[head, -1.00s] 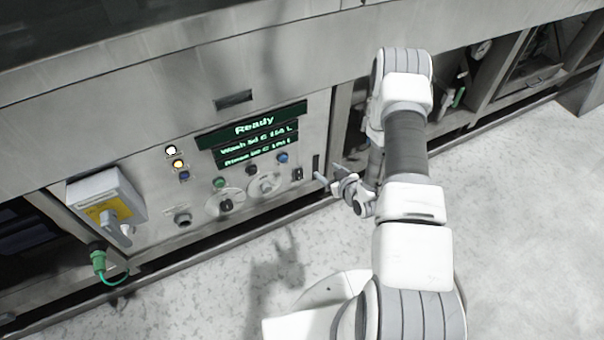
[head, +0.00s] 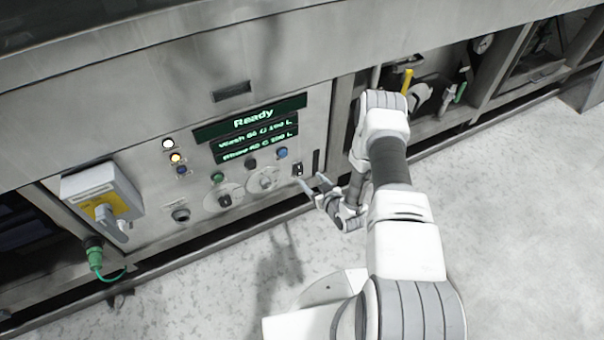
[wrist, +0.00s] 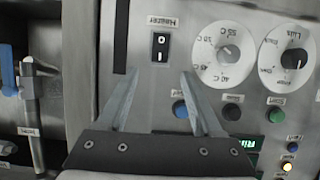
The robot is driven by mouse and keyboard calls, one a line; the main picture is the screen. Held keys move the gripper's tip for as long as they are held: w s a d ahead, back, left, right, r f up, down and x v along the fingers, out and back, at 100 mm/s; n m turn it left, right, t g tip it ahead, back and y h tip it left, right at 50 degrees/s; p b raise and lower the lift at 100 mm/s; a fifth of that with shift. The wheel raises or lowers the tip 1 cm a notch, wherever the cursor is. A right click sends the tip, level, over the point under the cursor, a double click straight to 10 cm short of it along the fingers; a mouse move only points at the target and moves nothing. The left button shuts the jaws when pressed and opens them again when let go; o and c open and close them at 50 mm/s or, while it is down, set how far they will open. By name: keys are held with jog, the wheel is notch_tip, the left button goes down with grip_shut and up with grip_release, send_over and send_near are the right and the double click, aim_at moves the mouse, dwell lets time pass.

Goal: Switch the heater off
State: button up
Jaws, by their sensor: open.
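In the head view the rocker (head: 298,169) sits at the lower right of the control panel. My gripper (wrist: 156,75) is open and empty, its two grey fingers pointing toward the panel, with the rocker just beyond and between the tips. In the head view my gripper (head: 313,182) is just right of and below the rocker. I cannot tell which side of the rocker is pressed.
Two round dials (wrist: 224,55) and several coloured buttons (wrist: 181,109) lie close by the switch. A green display (head: 250,120) reads "Ready". A grey box with a yellow-backed handle (head: 103,210) is at the left. Blue and grey valve handles (wrist: 33,95) show at the wrist view's left.

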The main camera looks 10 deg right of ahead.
aim_at(299, 168)
jog(key=b+x, duration=0.2)
jog(key=x, duration=0.6)
jog(key=shift+f, duration=0.1)
